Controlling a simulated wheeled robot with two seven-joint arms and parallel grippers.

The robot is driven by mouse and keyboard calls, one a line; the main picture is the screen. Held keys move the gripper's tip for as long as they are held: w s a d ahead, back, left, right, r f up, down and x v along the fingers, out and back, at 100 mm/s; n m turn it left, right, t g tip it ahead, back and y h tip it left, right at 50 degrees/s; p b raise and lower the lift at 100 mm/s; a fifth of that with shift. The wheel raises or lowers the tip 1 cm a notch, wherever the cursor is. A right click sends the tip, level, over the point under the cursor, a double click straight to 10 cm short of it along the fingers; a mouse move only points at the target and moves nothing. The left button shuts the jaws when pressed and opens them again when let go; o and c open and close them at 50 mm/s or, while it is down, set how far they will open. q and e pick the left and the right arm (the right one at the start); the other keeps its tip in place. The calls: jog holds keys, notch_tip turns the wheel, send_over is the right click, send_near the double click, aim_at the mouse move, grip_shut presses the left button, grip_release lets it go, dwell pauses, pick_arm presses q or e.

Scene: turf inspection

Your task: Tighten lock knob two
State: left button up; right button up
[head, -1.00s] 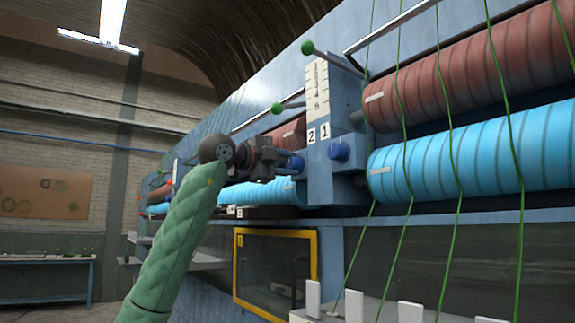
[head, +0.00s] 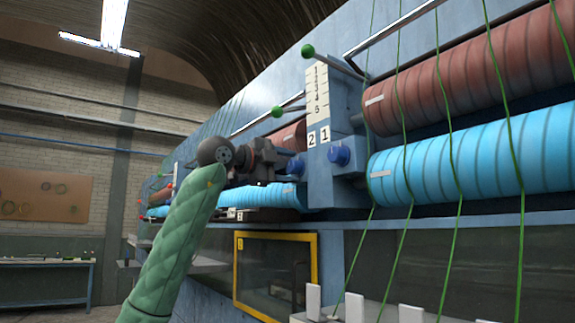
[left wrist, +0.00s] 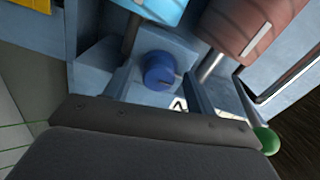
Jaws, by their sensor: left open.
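Lock knob two is the blue knob (head: 296,167) on the far side of the blue post (head: 318,185), beside the label 2 (head: 311,138). A second blue knob (head: 340,156) sits on the near side, by the label 1 (head: 324,135). My left gripper (head: 282,164) is just left of knob two, pointing at it; its fingers are small and dark here. In the left wrist view, a blue knob (left wrist: 159,70) shows between the spread fingers of the open gripper (left wrist: 164,90). Whether the fingers touch it I cannot tell. My right gripper is out of view.
Green-tipped levers (head: 308,51) stick out above the post. Red-brown rollers (head: 440,85) and light blue rollers (head: 450,155) flank it, with green yarns (head: 450,150) hanging in front at right. A yellow-framed window (head: 276,237) lies below.

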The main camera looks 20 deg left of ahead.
pick_arm(q)
jog(key=shift+s+a, duration=0.3)
jog(key=shift+s, duration=0.05)
jog(key=b+v, duration=0.1)
jog(key=v, duration=0.5)
jog(key=shift+s+a, duration=0.25)
jog(key=shift+s, duration=0.1)
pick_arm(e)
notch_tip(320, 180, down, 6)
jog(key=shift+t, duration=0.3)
pick_arm(q)
jog(key=shift+r, duration=0.1)
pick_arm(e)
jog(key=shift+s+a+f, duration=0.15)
